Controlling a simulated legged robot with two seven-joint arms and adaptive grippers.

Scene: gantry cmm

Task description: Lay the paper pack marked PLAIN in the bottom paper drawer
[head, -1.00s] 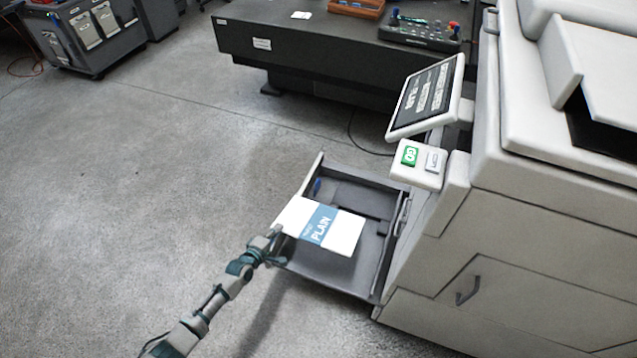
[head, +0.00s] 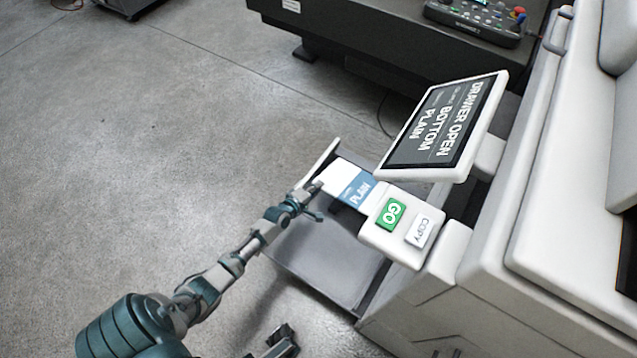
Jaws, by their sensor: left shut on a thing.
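The paper pack marked PLAIN (head: 337,176) is white with a blue band. It is over the far part of the open bottom paper drawer (head: 305,255), and its right end is hidden behind the button panel. My left gripper (head: 312,198) is shut on the pack's near left edge. I cannot tell whether the pack touches the drawer floor. A dark piece at the bottom edge (head: 280,343) looks like part of my right gripper; its fingers do not show clearly.
The copier's screen (head: 445,120) reads DRAWER OPEN BOTTOM PLAIN. The panel with GO and COPY buttons (head: 400,228) overhangs the drawer's right side. A dark table (head: 370,50) with a control box (head: 475,20) stands behind. Floor at left is clear.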

